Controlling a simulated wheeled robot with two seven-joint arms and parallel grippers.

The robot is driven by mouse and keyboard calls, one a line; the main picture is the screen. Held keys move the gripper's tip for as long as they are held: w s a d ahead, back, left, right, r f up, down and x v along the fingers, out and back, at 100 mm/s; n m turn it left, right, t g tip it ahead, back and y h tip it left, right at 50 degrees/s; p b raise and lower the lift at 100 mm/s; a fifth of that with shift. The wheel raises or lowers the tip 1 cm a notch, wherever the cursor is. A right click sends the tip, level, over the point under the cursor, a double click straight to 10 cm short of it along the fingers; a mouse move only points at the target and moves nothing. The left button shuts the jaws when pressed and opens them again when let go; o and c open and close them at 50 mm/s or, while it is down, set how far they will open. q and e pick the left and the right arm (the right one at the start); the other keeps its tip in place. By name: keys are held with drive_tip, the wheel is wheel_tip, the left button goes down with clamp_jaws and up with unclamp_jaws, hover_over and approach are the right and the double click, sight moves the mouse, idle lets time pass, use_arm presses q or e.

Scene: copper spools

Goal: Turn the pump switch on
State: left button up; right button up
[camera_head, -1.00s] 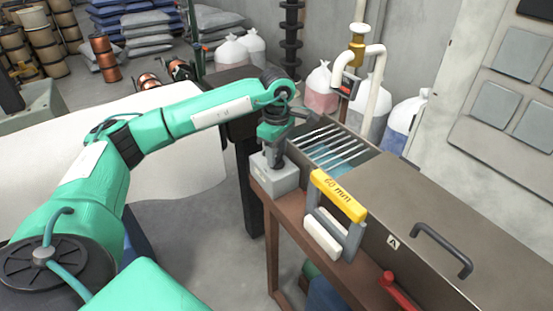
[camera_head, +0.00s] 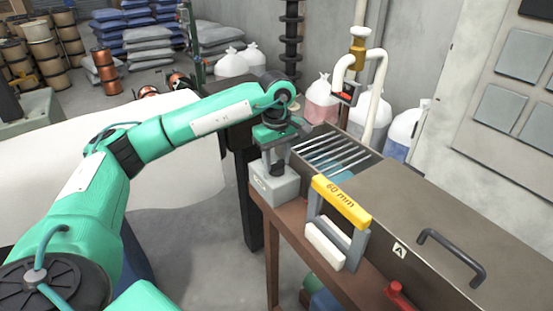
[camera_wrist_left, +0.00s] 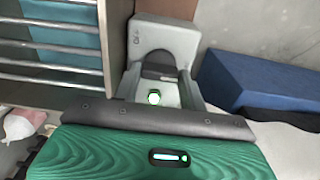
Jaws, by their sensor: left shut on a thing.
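The pump switch is a light grey box (camera_head: 272,186) on the brown bench, beside the slatted tank. My left gripper (camera_head: 275,166) points down onto the top of this box. Its jaws are shut on a part of the switch, which they mostly hide in the head view. In the left wrist view the grey box (camera_wrist_left: 165,42) carries small dark lettering at one end and a dark rounded recess. The grey fingers (camera_wrist_left: 160,88) reach down to it. The switch's exact position is too hidden to tell. My right gripper is not in view.
The slatted tank (camera_head: 335,150) lies behind, with a grey lid and black handle (camera_head: 450,257) at right. A red lever (camera_head: 398,291) is at the front. White pipework (camera_head: 375,100) rises behind.

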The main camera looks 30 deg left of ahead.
sight(277, 162)
use_arm(q)
drive_tip(key=o, duration=1)
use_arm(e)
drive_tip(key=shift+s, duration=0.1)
use_arm(q)
drive_tip(key=shift+r, duration=0.3)
wheel_tip(277, 162, up, 13)
drive_tip(key=shift+r, duration=0.1)
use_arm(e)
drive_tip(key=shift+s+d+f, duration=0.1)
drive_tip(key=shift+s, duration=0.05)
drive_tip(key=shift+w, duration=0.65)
